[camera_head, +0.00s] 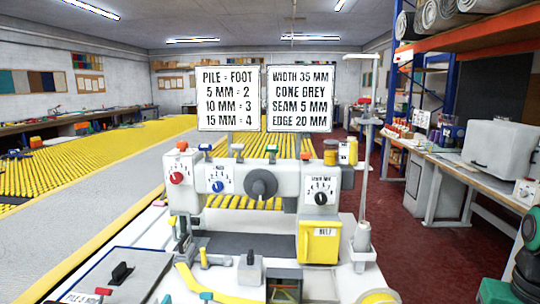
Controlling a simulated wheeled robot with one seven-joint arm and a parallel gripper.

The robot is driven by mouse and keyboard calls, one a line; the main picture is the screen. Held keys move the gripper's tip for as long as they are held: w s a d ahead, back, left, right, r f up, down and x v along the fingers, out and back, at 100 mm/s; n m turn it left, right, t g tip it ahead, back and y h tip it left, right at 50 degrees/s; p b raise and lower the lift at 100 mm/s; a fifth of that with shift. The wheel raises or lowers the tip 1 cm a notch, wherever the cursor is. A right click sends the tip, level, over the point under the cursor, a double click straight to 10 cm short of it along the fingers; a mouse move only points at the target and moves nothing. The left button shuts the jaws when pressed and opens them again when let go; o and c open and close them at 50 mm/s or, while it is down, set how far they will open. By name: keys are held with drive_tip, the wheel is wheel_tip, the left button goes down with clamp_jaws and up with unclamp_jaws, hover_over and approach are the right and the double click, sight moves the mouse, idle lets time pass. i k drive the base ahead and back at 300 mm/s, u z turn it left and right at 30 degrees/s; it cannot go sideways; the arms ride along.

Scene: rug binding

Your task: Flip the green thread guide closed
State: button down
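A white and grey binding machine (285,183) stands on a white table in the middle.
A yellow bin (319,243) hangs at the machine's right front. A tall thin thread stand (366,175) rises beside it. Two sign boards (228,98) stand behind. Red floor (420,255) is open at right.

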sight(272, 150)
drive_tip(key=k, duration=0.5)
drive_tip(key=u, duration=2.05)
drive_tip(key=i, duration=1.2)
drive_tip(key=z, duration=1.75)
